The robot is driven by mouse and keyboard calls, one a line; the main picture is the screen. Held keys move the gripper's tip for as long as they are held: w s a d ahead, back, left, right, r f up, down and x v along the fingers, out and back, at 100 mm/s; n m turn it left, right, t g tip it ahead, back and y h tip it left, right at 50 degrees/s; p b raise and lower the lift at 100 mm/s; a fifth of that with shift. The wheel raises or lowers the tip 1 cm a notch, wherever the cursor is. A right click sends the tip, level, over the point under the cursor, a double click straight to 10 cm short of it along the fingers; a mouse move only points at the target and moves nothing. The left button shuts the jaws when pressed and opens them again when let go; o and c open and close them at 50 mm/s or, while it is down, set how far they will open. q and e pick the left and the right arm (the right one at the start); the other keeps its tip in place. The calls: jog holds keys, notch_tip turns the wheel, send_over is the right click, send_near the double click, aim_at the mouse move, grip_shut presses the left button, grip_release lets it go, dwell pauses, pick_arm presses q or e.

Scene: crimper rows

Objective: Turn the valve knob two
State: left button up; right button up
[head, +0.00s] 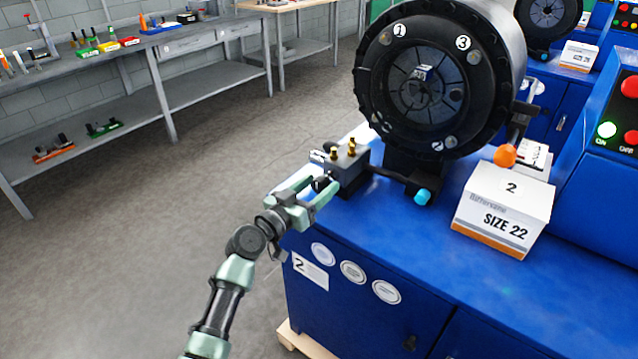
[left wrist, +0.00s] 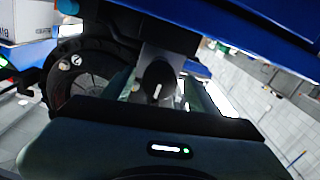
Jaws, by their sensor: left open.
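The valve knob (left wrist: 157,82) is black with a white line, seen face-on in the left wrist view. In the head view the fingers partly hide the knob. My right gripper is not in view.
A black crimper head (head: 375,85) stands behind the block. A cyan-tipped lever (head: 422,197) and an orange knob (head: 505,155) are to the right, beside a white SIZE 22 box (head: 505,210). A grey workbench (head: 150,40) is far left; the floor between is clear.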

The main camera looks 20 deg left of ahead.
pick_arm(q)
jog(key=shift+w+d, duration=0.15)
jog(key=shift+w, duration=0.1)
grip_shut()
jog(key=shift+n, duration=0.3)
